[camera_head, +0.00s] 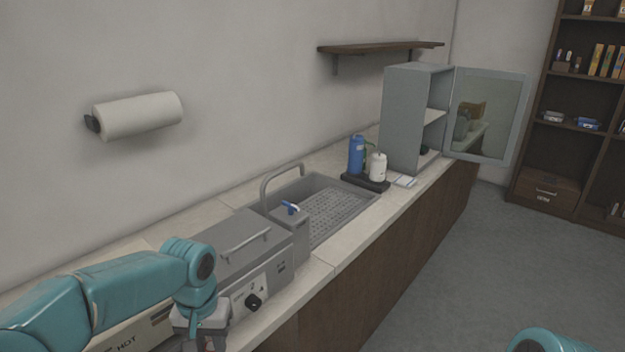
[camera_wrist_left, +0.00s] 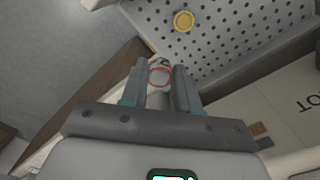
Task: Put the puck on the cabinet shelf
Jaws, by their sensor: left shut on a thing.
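My left gripper (camera_wrist_left: 159,84) is shut on a small round thing, pale with a reddish ring, which looks like the puck (camera_wrist_left: 160,76); the fingers hide part of it. In the head view my left gripper (camera_head: 204,332) is at the bottom, in front of the grey press housing; its tips and the puck cannot be made out there. The grey cabinet (camera_head: 402,120) stands at the far end of the counter. Its glass door (camera_head: 489,115) is swung open to the right. The cabinet shelf (camera_head: 434,117) shows inside at mid height. My right gripper is out of view.
A sink (camera_head: 345,203) with a tap and a grey box with a knob (camera_head: 253,300) lie along the counter. A blue bottle (camera_head: 356,155) and a white bottle (camera_head: 377,167) stand before the cabinet. A wall shelf (camera_head: 380,47) hangs above. The floor at right is clear.

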